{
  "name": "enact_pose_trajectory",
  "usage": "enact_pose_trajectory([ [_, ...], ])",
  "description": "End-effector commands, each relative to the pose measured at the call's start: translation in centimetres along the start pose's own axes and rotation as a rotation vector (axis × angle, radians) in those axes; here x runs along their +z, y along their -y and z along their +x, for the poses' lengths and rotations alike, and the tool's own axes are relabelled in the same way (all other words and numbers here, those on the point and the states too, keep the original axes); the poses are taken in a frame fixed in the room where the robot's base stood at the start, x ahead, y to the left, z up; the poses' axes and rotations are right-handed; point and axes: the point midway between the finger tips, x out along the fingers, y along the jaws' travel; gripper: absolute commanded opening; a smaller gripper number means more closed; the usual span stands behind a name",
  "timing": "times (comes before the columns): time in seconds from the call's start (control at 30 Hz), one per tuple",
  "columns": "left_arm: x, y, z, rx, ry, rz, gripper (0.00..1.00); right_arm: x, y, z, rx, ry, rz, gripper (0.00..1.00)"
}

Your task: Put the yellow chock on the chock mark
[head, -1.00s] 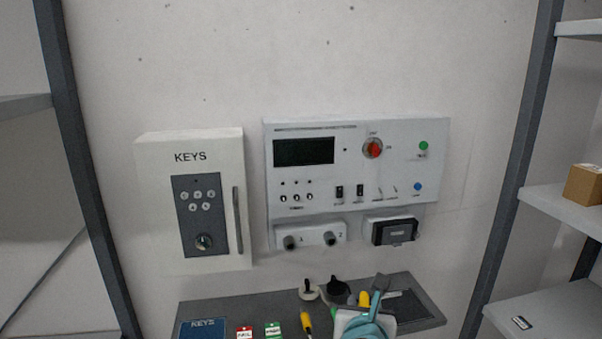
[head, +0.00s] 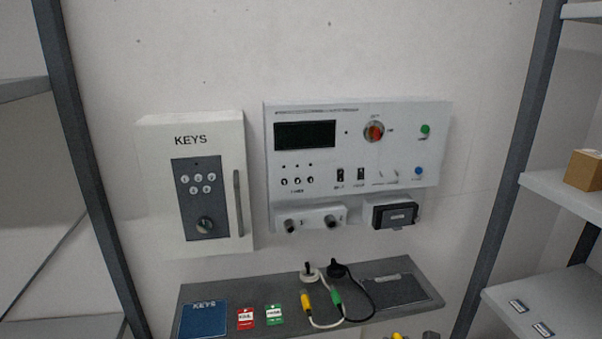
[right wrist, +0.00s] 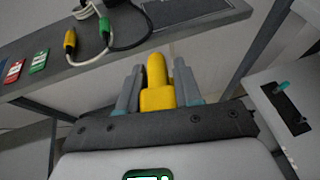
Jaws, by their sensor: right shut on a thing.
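The yellow chock (right wrist: 157,92) is held between the two grey fingers of my right gripper (right wrist: 157,84) in the right wrist view. The gripper is shut on it, in front of and below the dark wall shelf. In the head view only a small yellow bit of the chock (head: 397,336) and the tips of my right gripper (head: 412,336) show at the bottom edge. I see no chock mark in either view. My left gripper is not in view.
The dark shelf (head: 240,290) carries a blue KEYS pad (head: 203,319), red and green tags, and cables with yellow and green plugs. A key box (head: 193,185) and a control panel (head: 360,150) hang above. Racks stand at both sides.

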Motion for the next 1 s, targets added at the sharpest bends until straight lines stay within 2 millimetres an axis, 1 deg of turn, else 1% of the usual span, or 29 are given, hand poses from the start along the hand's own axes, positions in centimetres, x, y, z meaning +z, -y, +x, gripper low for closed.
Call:
enact_pose_trajectory([
  [0.03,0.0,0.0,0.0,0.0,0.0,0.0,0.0,0.4,-0.7,-0.2,0.018,0.005,-0.008,0.0],
  [0.07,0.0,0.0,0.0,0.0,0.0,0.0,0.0,0.6,-0.9,-0.4,0.017,0.006,-0.007,0.0],
  [0.2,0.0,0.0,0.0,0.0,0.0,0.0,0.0,0.9,-0.8,-3.0,0.001,0.006,-0.001,0.0],
  [0.3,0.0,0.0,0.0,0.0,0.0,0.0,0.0,0.9,-0.7,-4.2,-0.001,0.007,-0.001,0.0],
  [1.0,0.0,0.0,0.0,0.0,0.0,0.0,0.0,0.8,-0.7,-4.2,-0.002,0.005,-0.002,0.0],
])
